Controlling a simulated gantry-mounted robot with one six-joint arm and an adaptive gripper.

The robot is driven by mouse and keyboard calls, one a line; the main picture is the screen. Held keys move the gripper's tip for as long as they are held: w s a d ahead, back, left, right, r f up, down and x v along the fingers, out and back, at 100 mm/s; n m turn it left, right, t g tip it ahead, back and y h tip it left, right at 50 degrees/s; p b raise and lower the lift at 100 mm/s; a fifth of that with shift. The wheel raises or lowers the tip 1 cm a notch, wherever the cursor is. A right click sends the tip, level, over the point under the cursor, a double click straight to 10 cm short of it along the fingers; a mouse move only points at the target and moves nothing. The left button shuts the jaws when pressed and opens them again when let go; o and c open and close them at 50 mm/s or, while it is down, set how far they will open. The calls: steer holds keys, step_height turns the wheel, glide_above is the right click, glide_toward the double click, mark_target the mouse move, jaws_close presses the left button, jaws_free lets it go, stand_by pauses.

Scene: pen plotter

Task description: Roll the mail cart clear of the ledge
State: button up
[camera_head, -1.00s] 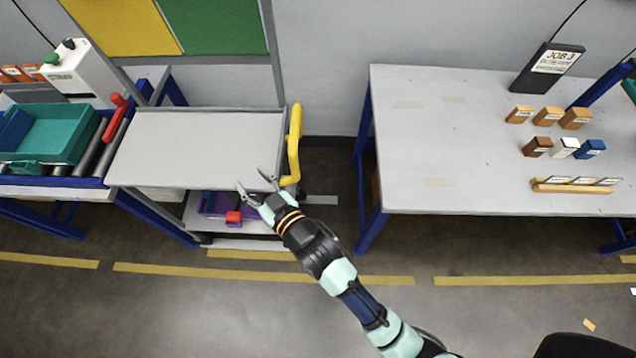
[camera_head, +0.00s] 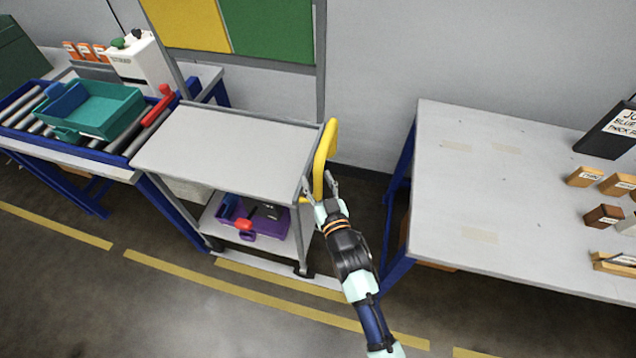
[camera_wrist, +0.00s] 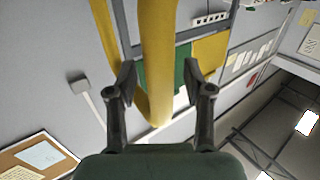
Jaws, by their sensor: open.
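The mail cart (camera_head: 230,143) has a flat grey top, a lower shelf and a yellow handle (camera_head: 325,158) on its right end. Its left end stands close against the roller bench. My gripper (camera_head: 320,189) is at the lower near end of the yellow handle. In the wrist view the handle (camera_wrist: 157,60) runs between the two open fingers of the gripper (camera_wrist: 160,85). The fingers are spread on either side, with gaps visible. A purple bin (camera_head: 268,224) with a red-handled item sits on the cart's lower shelf. The ledge cannot be made out for certain.
The roller bench (camera_head: 65,152) at left holds a teal tray (camera_head: 108,118) and a red lever (camera_head: 160,103). A grey table (camera_head: 470,190) with small blocks stands at right, leaving a narrow floor gap beside the cart. Open floor with yellow lines lies in front.

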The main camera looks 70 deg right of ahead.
steer(key=shift+c, duration=0.4)
jaws_close()
